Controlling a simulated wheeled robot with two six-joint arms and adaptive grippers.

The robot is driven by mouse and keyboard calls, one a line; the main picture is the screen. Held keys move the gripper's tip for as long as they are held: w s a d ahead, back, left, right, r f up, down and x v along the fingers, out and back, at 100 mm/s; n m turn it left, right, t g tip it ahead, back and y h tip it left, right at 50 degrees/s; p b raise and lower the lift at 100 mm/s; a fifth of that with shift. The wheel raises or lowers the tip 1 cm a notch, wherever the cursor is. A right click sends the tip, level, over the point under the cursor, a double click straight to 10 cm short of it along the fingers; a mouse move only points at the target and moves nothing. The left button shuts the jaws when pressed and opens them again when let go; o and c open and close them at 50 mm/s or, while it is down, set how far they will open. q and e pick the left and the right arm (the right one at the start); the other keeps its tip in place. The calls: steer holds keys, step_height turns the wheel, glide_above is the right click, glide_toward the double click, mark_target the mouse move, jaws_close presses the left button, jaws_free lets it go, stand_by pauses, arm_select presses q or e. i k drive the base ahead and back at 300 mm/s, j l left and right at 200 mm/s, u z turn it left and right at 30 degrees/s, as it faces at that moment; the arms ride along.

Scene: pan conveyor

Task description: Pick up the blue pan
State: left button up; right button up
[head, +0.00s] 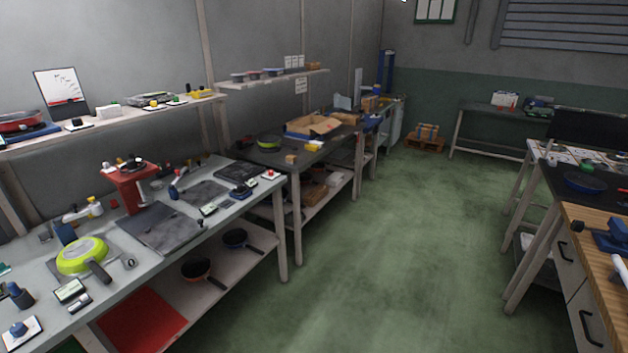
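A blue pan (586,183) lies on the dark top of the bench at the right. It is small in the picture, and its handle cannot be made out clearly. A dark pan with a bluish outside (235,239) lies on the lower shelf of the left bench, its handle toward the lower right. Neither of my grippers shows in the head view.
A yellow-green pan (82,256) lies upside down on the left bench, with an orange-sided dark pan (196,268) on the shelf below. A wooden-topped drawer cabinet (592,236) stands at the right. The green floor (385,255) between the benches is clear.

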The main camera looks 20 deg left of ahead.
mark_target(234, 238)
steer(key=i+u, duration=0.85)
steer(key=i+l+u, duration=0.25)
steer(key=u, duration=0.2)
steer(key=i+l+u, duration=0.6)
steer(key=l+u, duration=0.25)
steer(key=j, duration=0.1)
